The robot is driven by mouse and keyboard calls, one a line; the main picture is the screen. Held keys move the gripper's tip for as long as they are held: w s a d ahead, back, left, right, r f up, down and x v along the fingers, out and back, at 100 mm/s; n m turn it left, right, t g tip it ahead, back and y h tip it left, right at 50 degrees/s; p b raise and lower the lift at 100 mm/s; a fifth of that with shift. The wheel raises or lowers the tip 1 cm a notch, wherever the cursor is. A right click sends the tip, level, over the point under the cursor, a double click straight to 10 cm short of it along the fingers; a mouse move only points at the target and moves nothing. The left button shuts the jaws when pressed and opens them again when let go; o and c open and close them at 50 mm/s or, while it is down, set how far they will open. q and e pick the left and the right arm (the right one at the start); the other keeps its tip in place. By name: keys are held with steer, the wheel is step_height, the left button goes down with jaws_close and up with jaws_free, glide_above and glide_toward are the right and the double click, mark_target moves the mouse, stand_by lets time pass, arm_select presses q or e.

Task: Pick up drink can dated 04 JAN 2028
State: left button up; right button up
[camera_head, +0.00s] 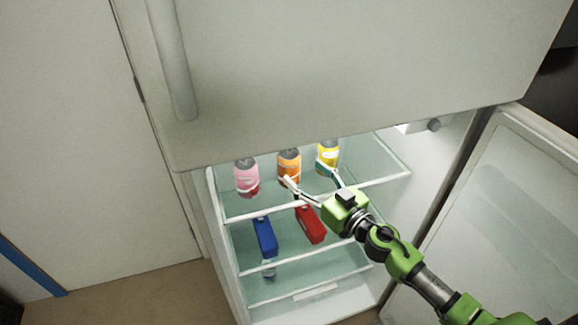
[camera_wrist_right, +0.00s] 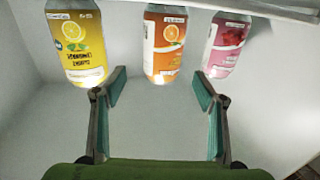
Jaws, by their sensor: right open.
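Three drink cans stand in a row on the fridge's upper glass shelf: a pink can (camera_head: 247,178), an orange can (camera_head: 289,163) and a yellow can (camera_head: 328,152). In the right wrist view their order is reversed: yellow can (camera_wrist_right: 77,45), orange can (camera_wrist_right: 165,50), pink can (camera_wrist_right: 226,45). Their small labels are too blurred for me to read a date. My right gripper (camera_head: 305,175) is open and empty in front of the cans. In the wrist view its fingertips (camera_wrist_right: 160,76) point at the orange can, which lies between and beyond them. My left gripper is not in view.
The upper shelf's front edge (camera_head: 270,209) runs beneath my gripper. The fridge door (camera_head: 500,215) stands open at right; the upper door (camera_head: 350,65) is shut.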

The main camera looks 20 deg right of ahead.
mark_target(289, 160)
steer(key=shift+x, duration=3.85)
steer(key=shift+s+a, duration=0.1)
steer(key=shift+a, duration=0.05)
steer(key=shift+c, duration=0.5)
steer(key=c, duration=1.2)
steer(key=shift+c, duration=1.2)
steer(key=shift+r, duration=0.15)
